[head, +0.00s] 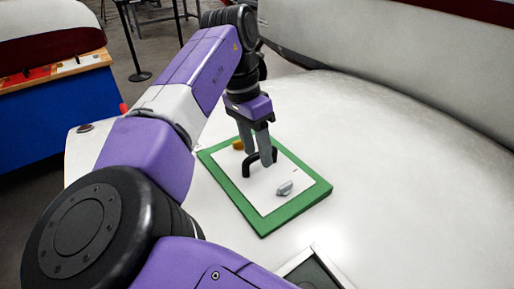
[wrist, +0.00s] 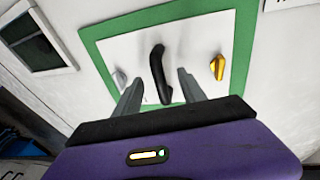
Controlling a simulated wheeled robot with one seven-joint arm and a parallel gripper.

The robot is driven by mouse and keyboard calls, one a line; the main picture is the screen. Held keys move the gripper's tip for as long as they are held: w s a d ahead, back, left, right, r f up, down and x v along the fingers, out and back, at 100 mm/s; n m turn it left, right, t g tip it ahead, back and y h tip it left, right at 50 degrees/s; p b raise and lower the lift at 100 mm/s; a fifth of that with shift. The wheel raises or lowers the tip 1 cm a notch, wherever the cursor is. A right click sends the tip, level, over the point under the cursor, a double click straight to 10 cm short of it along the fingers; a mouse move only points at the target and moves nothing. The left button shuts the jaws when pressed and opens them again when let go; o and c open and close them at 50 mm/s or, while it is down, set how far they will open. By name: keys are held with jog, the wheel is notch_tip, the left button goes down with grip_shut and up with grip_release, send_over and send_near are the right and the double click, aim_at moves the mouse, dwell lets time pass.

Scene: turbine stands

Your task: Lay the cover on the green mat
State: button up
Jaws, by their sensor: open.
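The cover (head: 247,187) is a white panel with a black arched handle (head: 247,168), a grey knob (head: 285,188) and a yellow knob (head: 238,144). It appears to lie flat on the green mat (head: 262,225), whose border shows around it. My gripper (head: 258,161) is open and points down at the handle. In the wrist view the handle (wrist: 157,68) stands between my two separated fingers, with the grey knob (wrist: 120,76) to the left and the yellow knob (wrist: 217,67) to the right. I cannot tell whether either finger touches the handle.
A dark, light-framed rectangular opening (head: 315,272) is at the front, near the mat. A small dark round thing (head: 85,128) sits at the left edge of the white surface (head: 400,170). That surface is clear to the right. A blue cabinet (head: 50,120) stands at far left.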

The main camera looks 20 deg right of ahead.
aim_at(251, 166)
jog(key=p+v, duration=0.6)
jog(key=shift+r+p, duration=0.3)
jog(key=shift+a, duration=0.1)
dwell(0.4)
